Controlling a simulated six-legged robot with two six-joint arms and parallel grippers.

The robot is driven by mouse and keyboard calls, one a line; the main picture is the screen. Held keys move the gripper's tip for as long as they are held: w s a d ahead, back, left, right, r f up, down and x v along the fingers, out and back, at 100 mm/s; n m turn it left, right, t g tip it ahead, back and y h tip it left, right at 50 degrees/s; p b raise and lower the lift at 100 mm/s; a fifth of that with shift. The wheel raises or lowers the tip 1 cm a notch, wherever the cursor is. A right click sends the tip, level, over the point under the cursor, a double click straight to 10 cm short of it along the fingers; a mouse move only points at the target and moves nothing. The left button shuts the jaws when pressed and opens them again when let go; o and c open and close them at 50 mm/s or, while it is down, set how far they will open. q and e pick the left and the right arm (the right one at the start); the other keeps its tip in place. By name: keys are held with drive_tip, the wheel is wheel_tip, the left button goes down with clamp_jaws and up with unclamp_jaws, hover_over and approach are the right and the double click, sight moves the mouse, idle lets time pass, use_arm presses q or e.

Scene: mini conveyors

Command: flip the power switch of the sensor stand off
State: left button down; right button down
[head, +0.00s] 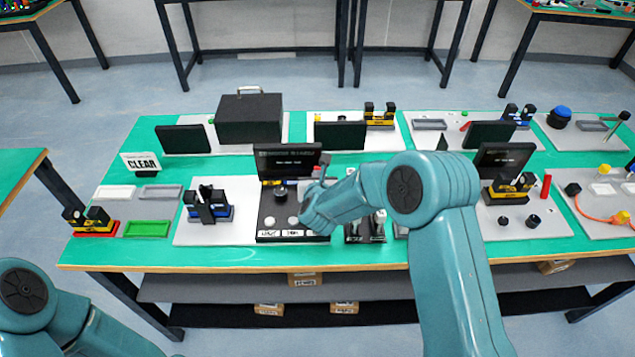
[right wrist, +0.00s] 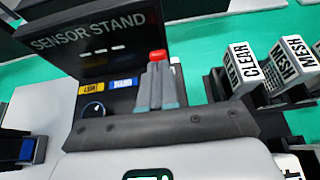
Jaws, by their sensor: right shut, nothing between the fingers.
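The sensor stand (head: 266,218) is a black panel with a dark upright screen (head: 287,158), left of my right forearm in the head view. In the right wrist view the stand (right wrist: 85,65) shows its name, a round dial (right wrist: 93,111), and yellow and blue labels. A red-tipped part (right wrist: 157,55), perhaps the power switch, shows just beyond my right fingertips. My right gripper (right wrist: 155,75) is shut and empty, over the panel. I cannot tell whether it touches the red part, or which way the switch is set. My left gripper is out of view.
Lettered white blocks (right wrist: 290,58) stand in a dark holder right of the stand. A blue-and-black device (head: 207,204) is to its left. A black box (head: 249,118) stands behind. Bare green table shows along the front edge.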

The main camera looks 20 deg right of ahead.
drive_tip(key=shift+w+d+r+g, duration=0.1)
drive_tip(key=shift+w+r+g, duration=0.1)
drive_tip(key=shift+g, duration=0.3)
